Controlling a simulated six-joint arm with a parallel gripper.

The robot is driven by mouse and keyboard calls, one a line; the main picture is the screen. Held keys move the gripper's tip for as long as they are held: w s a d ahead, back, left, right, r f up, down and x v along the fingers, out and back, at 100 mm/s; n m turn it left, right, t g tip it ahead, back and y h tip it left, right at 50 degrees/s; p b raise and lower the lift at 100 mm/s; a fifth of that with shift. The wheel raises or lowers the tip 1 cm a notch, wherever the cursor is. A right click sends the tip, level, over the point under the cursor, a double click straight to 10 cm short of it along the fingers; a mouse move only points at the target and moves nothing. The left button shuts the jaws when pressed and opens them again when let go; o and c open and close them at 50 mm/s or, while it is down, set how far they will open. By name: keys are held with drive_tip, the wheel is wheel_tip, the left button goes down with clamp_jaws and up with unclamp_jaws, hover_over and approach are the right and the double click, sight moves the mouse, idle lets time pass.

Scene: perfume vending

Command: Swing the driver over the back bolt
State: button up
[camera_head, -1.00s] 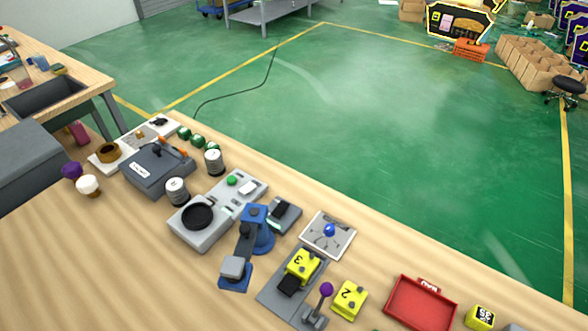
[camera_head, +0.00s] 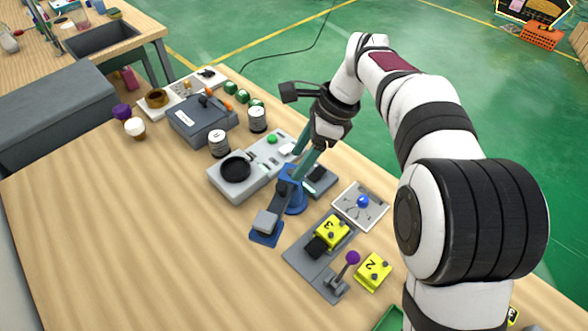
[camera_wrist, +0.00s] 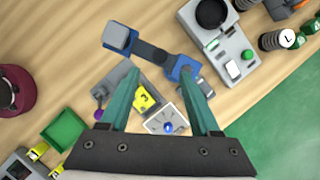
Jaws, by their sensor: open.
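The driver is a blue post (camera_head: 292,194) with a dark swing arm (camera_head: 279,205) ending in a grey block head (camera_head: 265,222) over a blue foot. The arm points toward the front left, away from the yellow block 3 (camera_head: 331,231). That block sits in a grey fixture (camera_head: 310,262); dark bolt-like spots show on its top, too small to tell apart. My gripper (camera_head: 299,170) is open with teal fingers above and beside the post. In the wrist view, the open gripper (camera_wrist: 160,72) shows the swing arm (camera_wrist: 151,52) just beyond its fingertips; contact cannot be told.
A lever with a purple knob (camera_head: 352,258) and yellow block 2 (camera_head: 373,271) stand near the fixture. A white plate with a blue knob (camera_head: 362,202) lies to the right. A grey station with a black dish (camera_head: 236,169) stands left. The front-left table is clear.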

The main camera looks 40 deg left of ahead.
sight(282, 185)
drive_tip(key=x, duration=0.8)
drive_tip(key=shift+f, duration=0.25)
clamp_jaws()
idle(0.9)
